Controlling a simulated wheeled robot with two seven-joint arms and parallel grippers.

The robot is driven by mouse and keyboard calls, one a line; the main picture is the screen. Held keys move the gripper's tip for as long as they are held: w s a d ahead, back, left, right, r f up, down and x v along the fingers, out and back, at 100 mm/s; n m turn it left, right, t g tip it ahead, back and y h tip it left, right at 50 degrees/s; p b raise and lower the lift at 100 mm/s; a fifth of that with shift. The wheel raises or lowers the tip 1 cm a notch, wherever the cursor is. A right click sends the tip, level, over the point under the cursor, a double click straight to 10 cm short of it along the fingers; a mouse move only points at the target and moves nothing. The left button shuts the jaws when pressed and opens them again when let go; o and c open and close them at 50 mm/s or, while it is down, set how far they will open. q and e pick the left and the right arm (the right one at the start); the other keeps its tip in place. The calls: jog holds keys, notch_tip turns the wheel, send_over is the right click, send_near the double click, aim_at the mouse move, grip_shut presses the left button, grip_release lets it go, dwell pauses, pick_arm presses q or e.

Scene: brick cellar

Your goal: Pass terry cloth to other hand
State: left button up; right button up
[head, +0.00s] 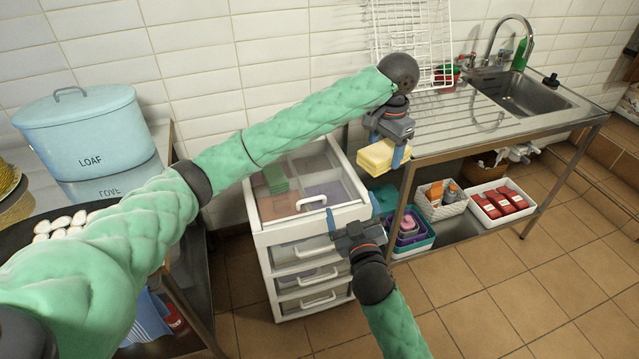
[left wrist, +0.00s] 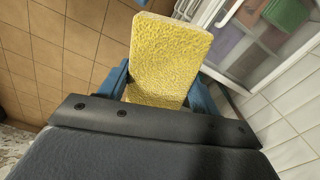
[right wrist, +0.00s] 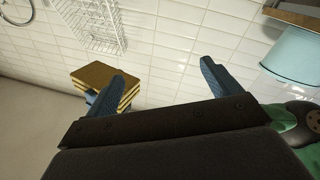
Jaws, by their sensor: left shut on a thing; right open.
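The terry cloth (head: 379,157) is a yellow, folded stack of layers. My left gripper (head: 396,150) is shut on it and holds it in the air, right of the white drawer unit and in front of the sink counter. The cloth fills the space between the fingers in the left wrist view (left wrist: 168,60). My right gripper (head: 352,216) is open and empty, lower and a little left of the cloth, near the front of the top drawer. In the right wrist view the cloth (right wrist: 98,75) shows beyond the left finger, not between the fingers.
The white drawer unit (head: 268,238) has its top drawer open, with folded green and other cloths inside. A metal sink counter (head: 470,120) stands right, with baskets and a white tray (head: 527,207) on its shelf. A blue LOAF tin (head: 85,130) stands left. The tiled floor at right is clear.

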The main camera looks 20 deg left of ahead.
jog(key=s+a+r+n+g+y, duration=0.2)
jog(key=s+a+r+n+y, duration=0.1)
jog(key=a+r+n+y, duration=0.6)
jog(key=s+a+r+n+g+y, duration=0.6)
jog(key=s+a+n+g, duration=0.25)
jog(key=n+g, duration=0.45)
jog(key=s+a+f+n+g+h, duration=0.3)
jog(key=s+f+n+g+h, duration=0.1)
jog(key=s+n+g, duration=0.4)
jog(key=n+t+h, duration=1.6)
jog(key=n+h, duration=0.9)
jog(key=h, duration=0.2)
send_near(365, 164)
jog(key=s+a+f, duration=0.3)
jog(key=f, duration=0.1)
jog(key=w+d, duration=0.2)
jog(key=w, duration=0.1)
jog(key=w+d, duration=0.2)
jog(key=d, duration=0.1)
jog(key=w+d, duration=0.2)
jog(key=w, duration=0.1)
jog(key=shift+w+d+r, duration=0.15)
jog(key=shift+w+d, duration=0.1)
jog(key=shift+w, duration=0.05)
jog(key=shift+x, duration=0.95)
